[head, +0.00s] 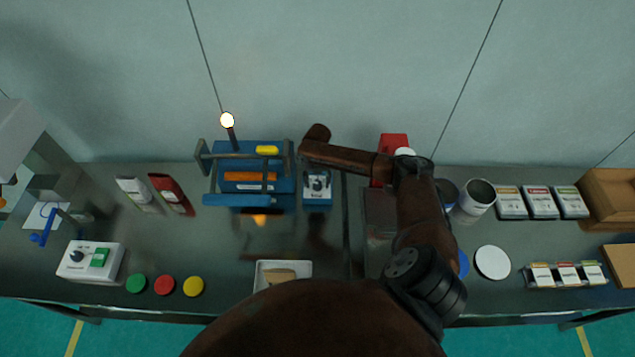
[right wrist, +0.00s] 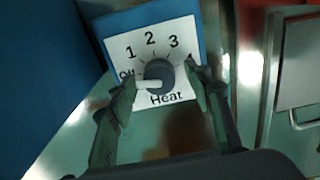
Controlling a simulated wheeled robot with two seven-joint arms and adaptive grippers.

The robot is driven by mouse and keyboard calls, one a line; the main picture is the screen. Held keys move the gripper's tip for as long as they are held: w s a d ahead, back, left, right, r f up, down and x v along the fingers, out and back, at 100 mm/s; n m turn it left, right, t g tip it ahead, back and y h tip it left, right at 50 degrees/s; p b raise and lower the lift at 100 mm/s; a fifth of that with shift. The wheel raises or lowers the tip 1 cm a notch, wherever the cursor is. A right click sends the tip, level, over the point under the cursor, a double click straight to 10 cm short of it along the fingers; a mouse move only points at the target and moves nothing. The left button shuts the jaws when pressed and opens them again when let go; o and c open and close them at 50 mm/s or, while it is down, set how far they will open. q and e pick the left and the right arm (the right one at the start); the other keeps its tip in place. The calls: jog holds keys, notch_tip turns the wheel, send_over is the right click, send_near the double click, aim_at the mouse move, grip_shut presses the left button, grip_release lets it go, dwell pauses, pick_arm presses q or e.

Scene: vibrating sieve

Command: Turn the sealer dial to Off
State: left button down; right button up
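The sealer dial (right wrist: 159,74) is a dark round knob with a white pointer, on a white label marked Off, 1, 2, 3, 4 and Heat. The pointer points left, at or just below the Off mark. In the head view the dial (head: 317,185) sits on the small blue box beside the sealer (head: 245,195). My right gripper (right wrist: 158,82) is open, with one finger on each side of the dial. I cannot tell whether the fingers touch it. My left gripper is not in view.
A white tray (head: 306,268) lies in front of the sealer. A red object (head: 393,143) stands to the right, near my right arm. A control box (head: 90,261) and coloured discs (head: 165,285) lie at the left. Cans and packets (head: 540,202) stand at the right.

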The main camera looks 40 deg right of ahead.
aim_at(318, 183)
jog(key=shift+r, duration=0.1)
notch_tip(318, 183, up, 12)
dwell(0.6)
dwell(0.4)
